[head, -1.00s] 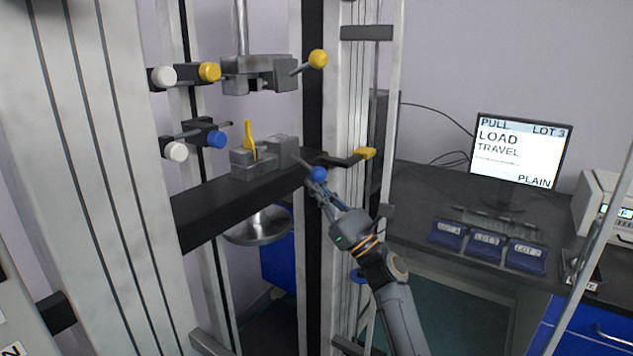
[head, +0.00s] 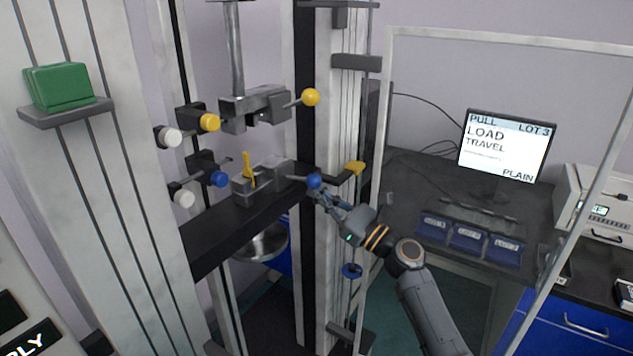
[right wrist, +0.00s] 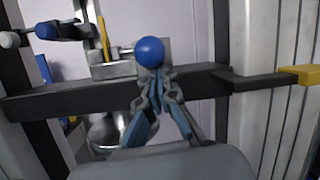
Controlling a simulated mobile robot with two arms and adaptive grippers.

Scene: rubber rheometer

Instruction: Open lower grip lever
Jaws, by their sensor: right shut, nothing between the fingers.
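The lower grip (head: 260,178) is a grey block with a yellow upright piece, mounted on the black crossbeam. Its lever ends in a blue ball knob (head: 314,181) and stands out to the right, close to level. In the right wrist view the blue ball (right wrist: 150,52) is at the fingertips. My right gripper (head: 319,193) is shut and empty, its tips right at the near, lower side of the ball; I cannot tell whether they touch. The gripper also shows in the right wrist view (right wrist: 157,78). My left gripper is out of view.
The upper grip's lever with a yellow ball (head: 311,97) is above. The black crossbeam (head: 225,235) runs between the frame columns. A yellow-tipped bracket (head: 354,168) sits just right of the blue ball. A desk with a monitor (head: 507,146) and blue trays (head: 468,238) is at right.

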